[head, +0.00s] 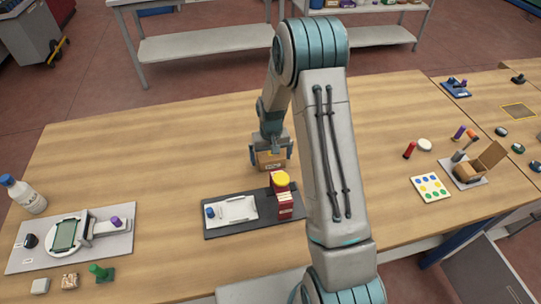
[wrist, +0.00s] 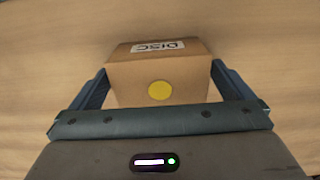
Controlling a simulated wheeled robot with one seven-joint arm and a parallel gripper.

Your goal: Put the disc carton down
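The disc carton (wrist: 160,69) is a brown box with a white label reading DISC on top and a yellow dot on the side facing the wrist camera. It also shows in the head view (head: 271,160), on or just above the wooden table behind the black mat. My gripper (head: 270,154) has a finger on each side of the carton, and both fingers show in the wrist view (wrist: 159,82). The fingers appear to press against the carton's sides. Whether its underside touches the table cannot be told.
A black mat (head: 213,231) holds a white tray (head: 238,208) and a red stack with a yellow top (head: 282,197) just in front of the carton. A grey board (head: 30,262) with a glass piece lies at left. The table (head: 150,135) is clear behind and left of the carton.

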